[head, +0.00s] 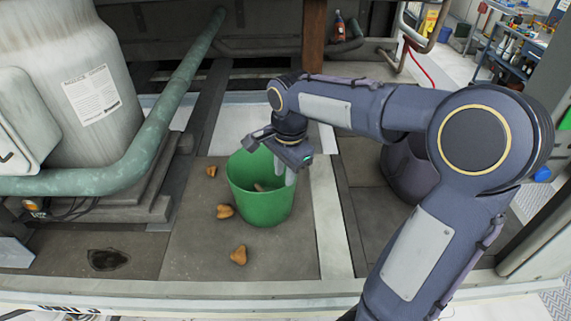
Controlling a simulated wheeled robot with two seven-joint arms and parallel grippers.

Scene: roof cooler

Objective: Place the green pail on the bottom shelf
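The green pail (262,205) stands upright on the dark floor panel near the middle of the head view. A small brownish thing (259,187) shows inside it. My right gripper (285,172) points down at the pail's right rim, its pale fingers close together there. I cannot tell whether they are shut on the rim or apart from it. My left gripper is not in view. A blue rack with shelves (513,58) holding several small items stands far off at the upper right; its lowest level is hard to make out.
Several brown lumps (239,255) lie on the panel around the pail. A dark round bin (408,172) stands to the right, partly behind my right arm. A large grey tank (75,85) and green pipe (150,135) fill the left.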

